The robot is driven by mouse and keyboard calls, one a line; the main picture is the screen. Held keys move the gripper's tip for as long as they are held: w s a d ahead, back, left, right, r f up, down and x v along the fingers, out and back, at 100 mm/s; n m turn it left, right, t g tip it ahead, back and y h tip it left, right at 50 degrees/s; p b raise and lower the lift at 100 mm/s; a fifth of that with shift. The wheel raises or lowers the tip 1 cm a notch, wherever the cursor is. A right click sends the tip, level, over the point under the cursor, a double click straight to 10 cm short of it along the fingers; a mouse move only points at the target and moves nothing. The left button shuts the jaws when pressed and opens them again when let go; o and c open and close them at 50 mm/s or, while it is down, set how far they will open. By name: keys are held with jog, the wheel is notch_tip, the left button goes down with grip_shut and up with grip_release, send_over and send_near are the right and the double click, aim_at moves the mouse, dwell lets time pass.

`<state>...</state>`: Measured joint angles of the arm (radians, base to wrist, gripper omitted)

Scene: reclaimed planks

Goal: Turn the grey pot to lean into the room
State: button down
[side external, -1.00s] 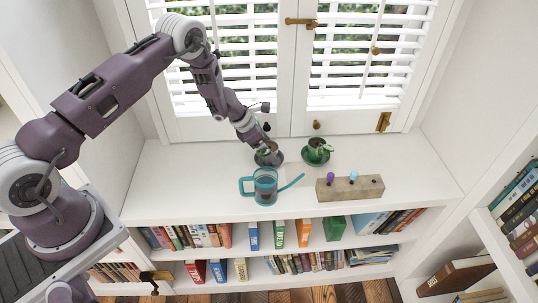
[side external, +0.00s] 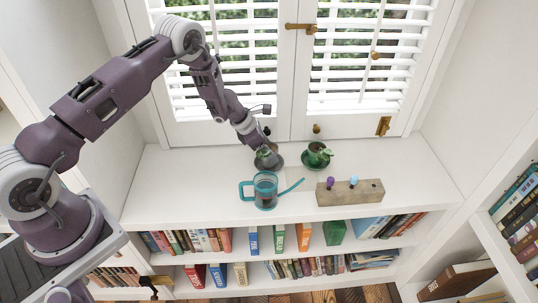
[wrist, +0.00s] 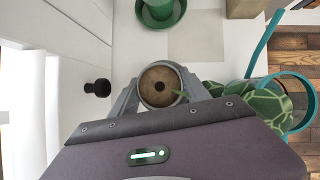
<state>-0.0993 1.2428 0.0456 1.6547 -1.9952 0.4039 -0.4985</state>
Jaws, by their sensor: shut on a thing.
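The grey pot (wrist: 143,84) is between the fingers of my gripper (wrist: 160,92), which is shut on it. In the wrist view its round brown soil top shows from above. Its patterned green leaves (wrist: 262,104) lean to the lower right, away from the window side and toward the room, partly covering the watering can. In the side view the grey pot (side external: 268,160) is on the white sill near the window, largely hidden by my gripper. A dark saucer shows around its base. Whether the pot touches it, I cannot tell.
A green pot on a green saucer (side external: 318,161) stands to the right. A teal watering can (side external: 265,190) stands close in front, its spout pointing right. A wooden block (side external: 350,193) with coloured pegs is farther right. Shuttered windows (side external: 255,60) are behind.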

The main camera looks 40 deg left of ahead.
notch_tip(320, 180, up, 12)
jog(key=shift+f, duration=0.15)
dwell(0.4)
jog(key=shift+n, duration=0.5)
notch_tip(320, 180, down, 9)
jog(key=shift+d+r, duration=0.1)
jog(key=shift+f+y, duration=0.3)
jog(key=shift+f, duration=1.55)
jog(key=shift+c, duration=2.2)
grip_release()
